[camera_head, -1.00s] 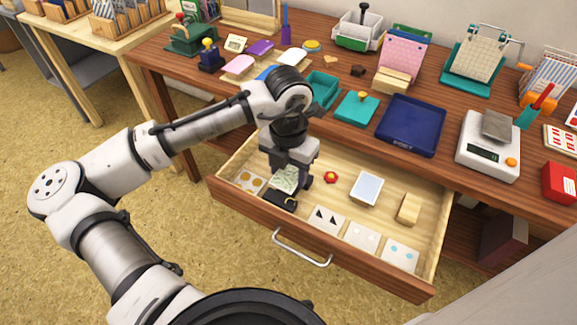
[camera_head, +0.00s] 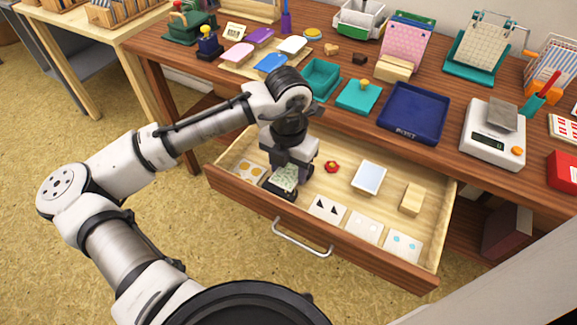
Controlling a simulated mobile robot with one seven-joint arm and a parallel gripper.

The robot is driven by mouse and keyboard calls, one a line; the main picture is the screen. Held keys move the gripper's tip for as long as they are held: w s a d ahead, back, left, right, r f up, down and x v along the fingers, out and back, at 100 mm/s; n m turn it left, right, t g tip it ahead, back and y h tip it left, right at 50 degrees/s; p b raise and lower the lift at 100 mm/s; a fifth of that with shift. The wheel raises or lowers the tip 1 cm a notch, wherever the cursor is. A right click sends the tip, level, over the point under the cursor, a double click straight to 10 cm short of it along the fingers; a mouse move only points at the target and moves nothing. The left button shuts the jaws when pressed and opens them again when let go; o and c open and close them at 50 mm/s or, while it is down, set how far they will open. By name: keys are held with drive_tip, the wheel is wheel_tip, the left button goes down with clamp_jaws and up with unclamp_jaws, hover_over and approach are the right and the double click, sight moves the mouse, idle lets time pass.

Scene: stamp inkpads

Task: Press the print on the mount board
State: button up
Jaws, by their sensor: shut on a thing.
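My gripper (camera_head: 288,178) reaches down into the open drawer at its left part. It is shut on a small pale-green patterned piece, which looks like the print (camera_head: 285,179). My gripper hides part of both. I cannot surely tell which thing is the mount board. A pale panel with a light frame (camera_head: 369,177) lies in the drawer to the right, apart from my gripper.
The drawer (camera_head: 350,255) also holds a red knob-like piece (camera_head: 332,167), a wooden block (camera_head: 412,198) and several marked cards (camera_head: 327,208). The tabletop above carries a blue tray (camera_head: 412,112), a teal box (camera_head: 321,79), a teal pad (camera_head: 359,95) and a scale (camera_head: 493,132).

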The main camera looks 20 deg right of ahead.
idle(0.4)
drive_tip(key=o, duration=0.8)
drive_tip(key=shift+f, duration=0.1)
drive_tip(key=shift+c, duration=0.7)
drive_tip(key=shift+r+p, duration=3.3)
drive_tip(key=shift+r, duration=0.25)
